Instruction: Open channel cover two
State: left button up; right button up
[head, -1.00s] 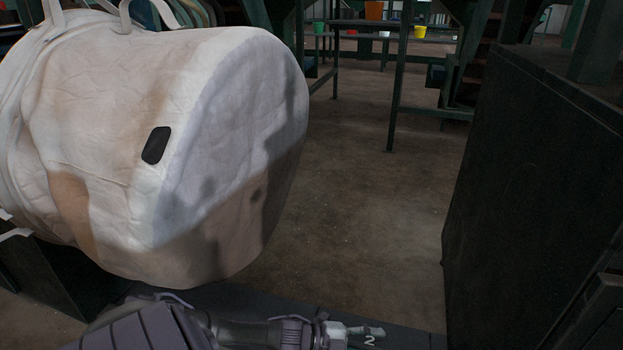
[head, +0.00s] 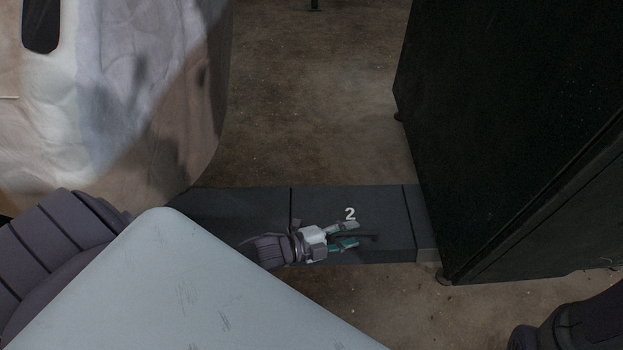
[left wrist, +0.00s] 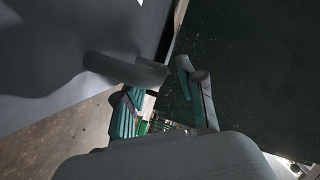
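Channel cover two (head: 390,205) is a dark grey panel with a white 2 on it, lying flat in a raised strip on the floor in the head view. A dark bar-like handle (head: 368,236) shows on it, just by the fingertips. My left gripper (head: 350,234) is over the cover, its two fingers apart and pointing right toward the handle. In the left wrist view the left gripper (left wrist: 160,95) has its fingers spread, with a grey handle-like piece (left wrist: 125,69) near the left finger. Whether they touch cannot be told. My right gripper is not in view.
A large white bulk bag (head: 130,90) hangs at the left of the head view. A tall dark cabinet (head: 500,130) stands close on the right, beside the strip's end. Brown floor (head: 310,110) is clear beyond the strip.

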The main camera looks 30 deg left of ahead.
pick_arm(q)
jog(key=p+v, duration=0.3)
jog(key=v, duration=0.3)
jog(key=shift+s+a+r, duration=0.15)
jog(key=shift+s+r, duration=0.05)
jog(key=shift+s, duration=0.1)
jog(key=shift+s+a+p, duration=0.3)
jog(key=shift+s, duration=0.05)
